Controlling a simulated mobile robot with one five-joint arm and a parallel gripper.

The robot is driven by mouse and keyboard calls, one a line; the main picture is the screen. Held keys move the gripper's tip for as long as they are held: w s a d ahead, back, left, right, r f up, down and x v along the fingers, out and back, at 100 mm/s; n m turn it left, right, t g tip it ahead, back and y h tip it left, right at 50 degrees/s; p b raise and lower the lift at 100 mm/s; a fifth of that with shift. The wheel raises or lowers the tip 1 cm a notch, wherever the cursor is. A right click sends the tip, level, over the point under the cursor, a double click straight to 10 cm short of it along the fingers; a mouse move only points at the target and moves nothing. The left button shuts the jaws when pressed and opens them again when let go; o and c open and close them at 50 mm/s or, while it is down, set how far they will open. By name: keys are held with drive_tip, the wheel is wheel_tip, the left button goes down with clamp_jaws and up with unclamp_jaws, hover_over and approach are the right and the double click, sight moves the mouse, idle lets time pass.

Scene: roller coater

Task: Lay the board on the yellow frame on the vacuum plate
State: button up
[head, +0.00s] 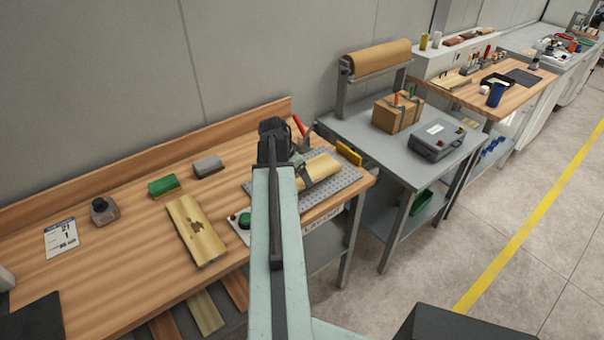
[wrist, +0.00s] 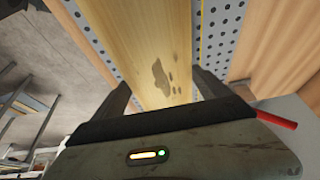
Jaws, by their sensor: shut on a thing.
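A pale wooden board (wrist: 160,35) with a dark stain lies between the two fingers of my gripper (wrist: 161,80) in the wrist view. My gripper is shut on it. In the head view this board (head: 320,168) is over the grey perforated vacuum plate (head: 346,183), partly hidden by my arm. The plate's holes (wrist: 222,30) show on both sides of the board in the wrist view. A thin yellow edge (wrist: 197,35), perhaps the frame, runs along the board's right side; the rest is hidden. I cannot tell whether the board touches the frame.
A second stained board (head: 196,230) lies on the wooden bench. A red handle (wrist: 272,115) is near my gripper. A yellow bar (head: 349,153) stands behind the plate.

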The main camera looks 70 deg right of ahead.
drive_tip(key=d, duration=0.4)
drive_tip(key=shift+d+f, duration=0.1)
drive_tip(key=shift+f, duration=0.1)
wheel_tip(320, 180, down, 4)
drive_tip(key=b, duration=0.3)
drive_tip(key=shift+s+r+b, duration=0.1)
drive_tip(key=shift+r+b, duration=0.1)
drive_tip(key=shift+b, duration=0.2)
drive_tip(key=shift+f, duration=0.15)
drive_tip(key=shift+w+r, duration=0.2)
drive_tip(key=shift+w, duration=0.1)
drive_tip(key=shift+f, duration=0.1)
drive_tip(key=o, duration=1.6)
drive_tip(key=shift+a+r+p, duration=0.2)
drive_tip(key=shift+r+p, duration=0.25)
drive_tip(key=shift+r, duration=0.05)
drive_tip(key=p+v, duration=1)
drive_tip(key=v, duration=0.1)
drive_tip(key=shift+r+p, duration=0.25)
drive_tip(key=shift+p, duration=0.05)
drive_tip(key=shift+f, duration=0.1)
